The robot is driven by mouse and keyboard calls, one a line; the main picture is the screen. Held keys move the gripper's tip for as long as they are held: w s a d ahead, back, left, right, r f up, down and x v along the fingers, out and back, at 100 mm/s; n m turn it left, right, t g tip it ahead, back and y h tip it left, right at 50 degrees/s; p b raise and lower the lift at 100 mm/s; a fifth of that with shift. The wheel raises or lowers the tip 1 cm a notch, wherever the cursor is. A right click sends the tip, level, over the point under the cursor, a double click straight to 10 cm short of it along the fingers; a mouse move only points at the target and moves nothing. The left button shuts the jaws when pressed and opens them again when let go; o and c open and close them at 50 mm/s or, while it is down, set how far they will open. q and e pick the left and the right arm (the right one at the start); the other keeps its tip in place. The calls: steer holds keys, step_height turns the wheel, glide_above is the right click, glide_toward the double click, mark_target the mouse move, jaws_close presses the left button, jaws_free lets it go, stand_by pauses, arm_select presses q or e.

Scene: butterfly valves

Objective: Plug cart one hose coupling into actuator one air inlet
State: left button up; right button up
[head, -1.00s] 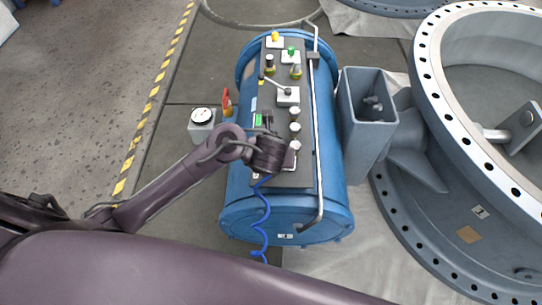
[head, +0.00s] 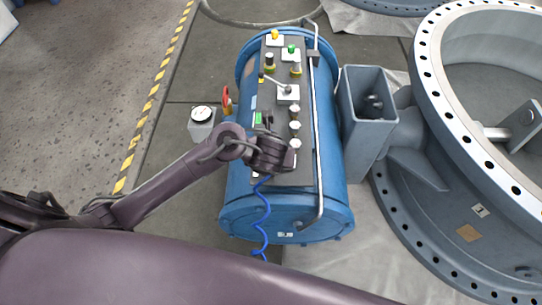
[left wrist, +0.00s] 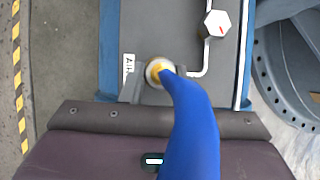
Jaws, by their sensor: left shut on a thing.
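A blue cylindrical actuator (head: 285,220) with a dark panel (head: 268,97) on top stands at the centre of the head view. My left gripper (head: 272,153) is over the near part of this panel. It is shut on the hose coupling (left wrist: 156,70), a round metal ring with a yellow middle in the left wrist view. The blue hose (left wrist: 192,125) runs from it toward the camera; in the head view the coiled hose (head: 262,215) hangs down the actuator's front. The air inlet is hidden, and I cannot tell whether the coupling is seated. My right gripper is out of view.
A white label (left wrist: 128,64) is beside the coupling. A hexagonal white gauge (left wrist: 216,23) and a bent pipe are close at upper right. Knobs, a lever (head: 276,84) and a long rail (head: 315,130) stand on the actuator. A large flanged valve (head: 440,150) is at right.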

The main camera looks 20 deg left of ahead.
arm_select(q)
steer(key=shift+f+b, duration=0.3)
steer(key=shift+f, duration=0.05)
stand_by(0.6)
steer(key=o, duration=1)
steer(key=shift+o, duration=0.4)
steer(key=o, duration=0.4)
